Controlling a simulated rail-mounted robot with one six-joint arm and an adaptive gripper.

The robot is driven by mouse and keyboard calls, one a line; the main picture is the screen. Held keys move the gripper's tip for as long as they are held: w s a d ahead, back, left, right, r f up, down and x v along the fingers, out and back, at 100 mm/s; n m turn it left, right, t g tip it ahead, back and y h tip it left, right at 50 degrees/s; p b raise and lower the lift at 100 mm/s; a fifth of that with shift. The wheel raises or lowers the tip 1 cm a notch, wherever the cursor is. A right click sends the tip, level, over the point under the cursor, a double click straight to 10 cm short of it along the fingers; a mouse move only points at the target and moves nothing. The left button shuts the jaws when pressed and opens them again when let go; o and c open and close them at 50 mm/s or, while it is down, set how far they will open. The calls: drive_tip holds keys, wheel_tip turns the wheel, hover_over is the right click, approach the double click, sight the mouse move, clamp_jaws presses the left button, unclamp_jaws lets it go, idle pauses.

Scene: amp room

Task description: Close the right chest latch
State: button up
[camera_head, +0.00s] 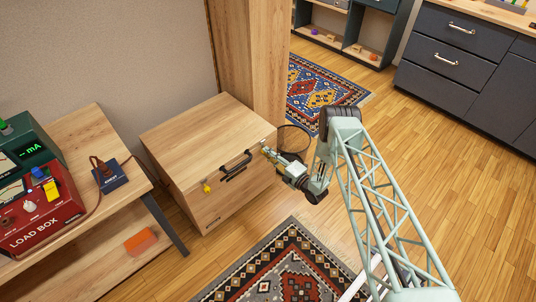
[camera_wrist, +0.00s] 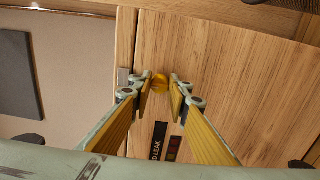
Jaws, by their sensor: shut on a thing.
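The wooden chest (camera_head: 230,200) stands on the floor left of centre in the head view, its lid (camera_head: 207,128) down. A yellow latch (camera_head: 207,187) shows at the left of its front, and a black handle (camera_head: 236,166) is near the middle. My gripper (camera_head: 268,151) is at the right end of the front, where it hides most of the right latch. In the wrist view, my gripper (camera_wrist: 161,88) has its fingertips on both sides of the round yellow right latch (camera_wrist: 160,80) and is shut on it. Whether the latch is fastened cannot be told.
A wooden bench (camera_head: 85,218) with a red load box (camera_head: 40,208) stands left of the chest. A wooden post (camera_head: 248,60) rises behind it. A patterned rug (camera_head: 287,270) lies in front. Open floor (camera_head: 440,170) is to the right. A dark label (camera_wrist: 158,140) shows in the wrist view.

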drive_tip(key=o, duration=0.8)
drive_tip(key=shift+o, duration=0.2)
drive_tip(key=shift+s+d, duration=0.1)
drive_tip(key=shift+d, duration=0.05)
drive_tip(key=v, duration=1.1)
drive_tip(key=shift+s+d, duration=0.25)
